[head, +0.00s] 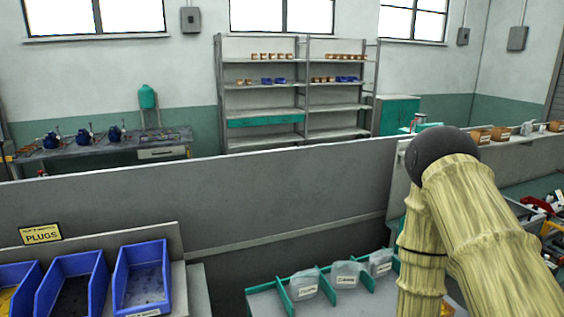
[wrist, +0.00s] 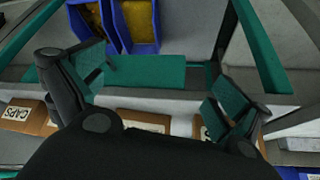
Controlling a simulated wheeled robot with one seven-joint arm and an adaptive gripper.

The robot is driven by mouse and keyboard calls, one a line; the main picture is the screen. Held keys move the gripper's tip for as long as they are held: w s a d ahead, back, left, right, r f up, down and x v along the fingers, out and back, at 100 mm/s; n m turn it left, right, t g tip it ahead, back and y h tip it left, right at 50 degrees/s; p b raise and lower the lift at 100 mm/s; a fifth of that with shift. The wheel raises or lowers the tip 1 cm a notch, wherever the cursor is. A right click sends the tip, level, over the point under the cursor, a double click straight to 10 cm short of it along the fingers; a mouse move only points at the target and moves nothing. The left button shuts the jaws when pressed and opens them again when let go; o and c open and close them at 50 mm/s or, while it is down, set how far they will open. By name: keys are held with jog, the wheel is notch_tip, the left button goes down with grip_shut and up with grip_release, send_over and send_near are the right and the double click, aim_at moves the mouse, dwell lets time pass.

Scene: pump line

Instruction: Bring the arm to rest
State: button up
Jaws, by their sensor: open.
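My arm (head: 455,215) rises at the right of the head view, folded at a dark round joint, and its end is out of that view. My gripper (wrist: 158,85) shows in the wrist view with its two teal-padded fingers spread wide apart. Nothing is between the fingers.
Blue bins (head: 142,278) stand by a PLUGS sign (head: 41,234) at lower left. A teal-divided tray (head: 262,300) with clear pouches lies beside my arm. A grey partition (head: 220,195) crosses the middle. Shelves (head: 262,100) and a workbench (head: 100,150) stand behind it.

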jog(key=s+f+g, duration=0.3)
jog(key=s+f, duration=0.2)
jog(key=s, duration=0.4)
jog(key=s+f+g, duration=0.2)
jog(key=s+f, duration=0.3)
jog(key=s, duration=0.5)
notch_tip(320, 180, down, 10)
jog(key=b, duration=1)
jog(key=shift+d+r+g, duration=0.2)
jog(key=shift+d+g, duration=0.1)
jog(key=shift+d, duration=0.05)
jog(key=shift+w, duration=0.1)
